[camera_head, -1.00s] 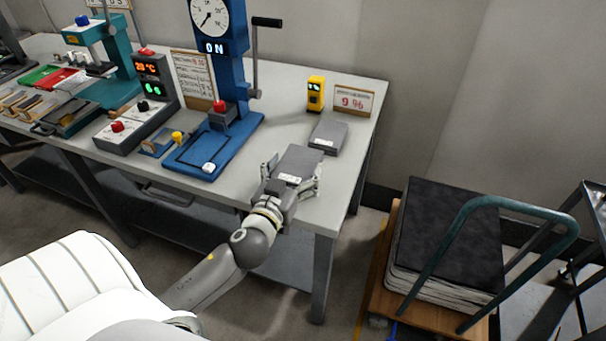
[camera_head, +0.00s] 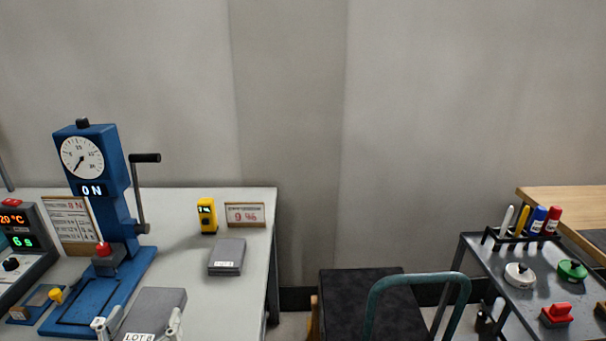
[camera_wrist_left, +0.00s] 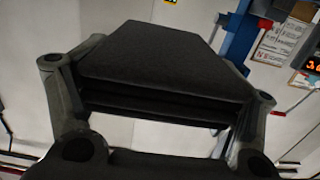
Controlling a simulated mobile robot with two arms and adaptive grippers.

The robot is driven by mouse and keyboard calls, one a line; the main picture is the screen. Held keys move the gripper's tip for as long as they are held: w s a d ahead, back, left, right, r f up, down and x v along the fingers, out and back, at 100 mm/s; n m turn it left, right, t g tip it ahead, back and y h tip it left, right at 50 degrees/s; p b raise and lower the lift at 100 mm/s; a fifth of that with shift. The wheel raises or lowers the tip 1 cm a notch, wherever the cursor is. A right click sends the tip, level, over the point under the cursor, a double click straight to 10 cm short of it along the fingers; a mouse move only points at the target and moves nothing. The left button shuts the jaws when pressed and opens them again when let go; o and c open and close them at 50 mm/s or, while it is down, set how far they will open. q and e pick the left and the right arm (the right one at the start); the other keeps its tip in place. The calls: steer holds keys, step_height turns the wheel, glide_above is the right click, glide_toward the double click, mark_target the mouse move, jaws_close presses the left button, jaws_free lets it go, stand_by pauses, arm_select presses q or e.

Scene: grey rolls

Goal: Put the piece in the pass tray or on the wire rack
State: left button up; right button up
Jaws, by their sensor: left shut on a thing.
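My left gripper (camera_head: 139,325) is shut on a grey flat block labelled LOT 8 (camera_head: 155,301), at the table's near edge low in the head view. In the left wrist view the block (camera_wrist_left: 165,60) shows dark and layered between the two fingers. Whether it touches the table is hard to tell. A second grey block (camera_head: 227,256) with a white label lies apart, farther back on the table. I cannot make out a pass tray or a wire rack. My right gripper is not in view.
A blue press (camera_head: 95,200) with a dial and side lever stands left of the block. A yellow meter (camera_head: 207,216) and a 9 % sign (camera_head: 245,215) stand at the back. Right of the table are a dark-topped stack (camera_head: 365,300) with a green handle and a grey cart (camera_head: 500,270).

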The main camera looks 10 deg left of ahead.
arm_select(q)
steer(key=shift+d+f, duration=0.2)
steer(key=shift+d, duration=0.15)
steer(key=d+f+m+h, duration=0.1)
steer(key=d+f+h, duration=0.1)
steer(key=d, duration=0.5)
steer(key=shift+s+p, duration=0.4)
steer(key=shift+p, duration=0.05)
steer(key=d, duration=0.3)
steer(key=d+m+h, duration=0.1)
steer(key=d, duration=0.2)
steer(key=s+d+h, duration=0.1)
steer(key=d, duration=0.1)
steer(key=shift+d+f+m+p, duration=0.2)
steer(key=shift+d+m+p, duration=0.1)
steer(key=shift+d, duration=0.1)
steer(key=a+r+n+y, duration=0.1)
steer(key=a, duration=0.4)
steer(key=w+a+r+n+y+b, duration=0.1)
steer(key=a, duration=0.5)
steer(key=a+r+y, duration=0.1)
steer(key=a+y, duration=0.1)
steer(key=a, duration=0.3)
steer(key=shift+w+a+n, duration=0.35)
steer(key=shift+w+n, duration=0.05)
